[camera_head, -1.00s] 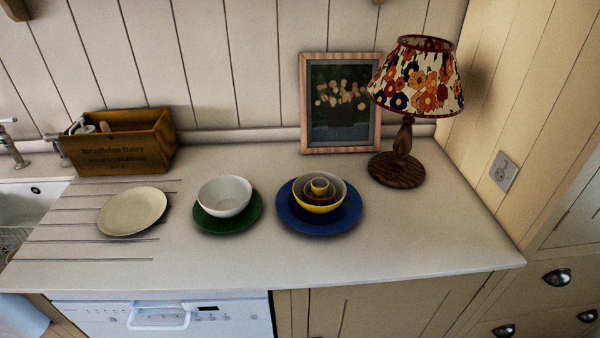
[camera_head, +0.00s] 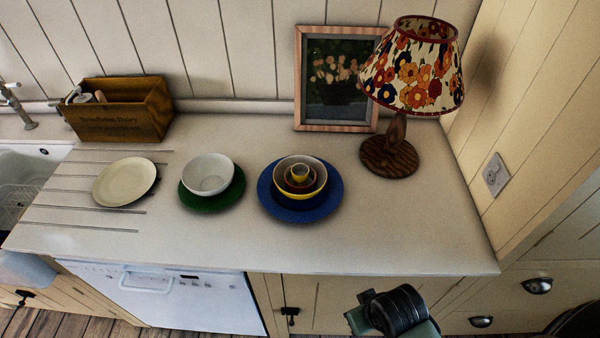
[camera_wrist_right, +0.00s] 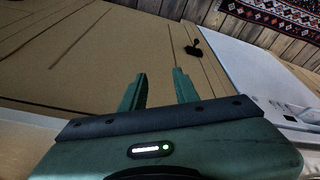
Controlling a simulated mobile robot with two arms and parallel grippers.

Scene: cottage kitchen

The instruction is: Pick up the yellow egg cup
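The small yellow egg cup (camera_head: 300,171) stands inside nested bowls on the counter. Around it are a reddish-brown bowl (camera_head: 300,186) and a larger yellow bowl (camera_head: 318,191), all on a blue plate (camera_head: 269,206). My right arm shows at the bottom of the head view, below the counter's front edge. In the right wrist view my right gripper (camera_wrist_right: 160,90) has its two green fingers apart with nothing between them, in front of the cabinet fronts. It is well away from the egg cup. My left gripper is not in view.
A white bowl (camera_head: 208,173) on a green plate (camera_head: 211,203) and a cream plate (camera_head: 124,182) stand to the left. A lamp (camera_head: 391,155) and a framed picture (camera_head: 338,80) stand behind. The counter's front right (camera_head: 410,235) is clear.

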